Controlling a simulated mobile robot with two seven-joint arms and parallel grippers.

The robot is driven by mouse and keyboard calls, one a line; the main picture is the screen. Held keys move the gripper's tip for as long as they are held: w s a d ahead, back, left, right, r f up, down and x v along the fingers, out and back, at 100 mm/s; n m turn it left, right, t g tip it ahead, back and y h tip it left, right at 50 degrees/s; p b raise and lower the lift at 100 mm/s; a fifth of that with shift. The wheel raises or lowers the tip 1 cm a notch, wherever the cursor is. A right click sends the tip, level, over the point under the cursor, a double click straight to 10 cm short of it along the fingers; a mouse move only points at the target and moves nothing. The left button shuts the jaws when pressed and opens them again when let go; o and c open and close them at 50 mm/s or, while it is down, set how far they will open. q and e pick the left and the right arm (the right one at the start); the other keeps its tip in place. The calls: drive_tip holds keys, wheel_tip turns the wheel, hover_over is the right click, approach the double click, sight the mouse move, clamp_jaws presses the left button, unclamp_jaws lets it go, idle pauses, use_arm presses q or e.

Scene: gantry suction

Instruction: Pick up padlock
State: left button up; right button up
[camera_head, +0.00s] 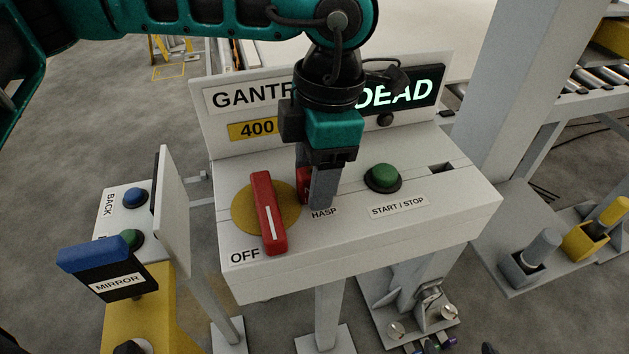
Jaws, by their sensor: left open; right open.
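My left gripper (320,190) points down at the hasp spot of the white control console, its fingers just above or at the "HASP" label (323,213). A small red block (303,183) with part of a white letter shows beside and behind the fingers. It may be the padlock, but the fingers hide most of it. I cannot tell whether it lies between the fingers or whether they touch it. No other padlock can be made out for sure. My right gripper is not in view.
On the console (360,250), a red rotary handle (268,213) stands left of my gripper, pointing to "OFF". A green button (383,178) stands to the right. The "DEAD" display (400,92) is behind. Left are a grey-white panel (172,212) and a blue "MIRROR" lever (108,262).

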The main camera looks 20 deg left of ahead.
use_arm(q)
drive_tip(key=shift+c, duration=0.2)
clamp_jaws()
use_arm(e)
drive_tip(key=shift+w, duration=0.1)
idle(0.4)
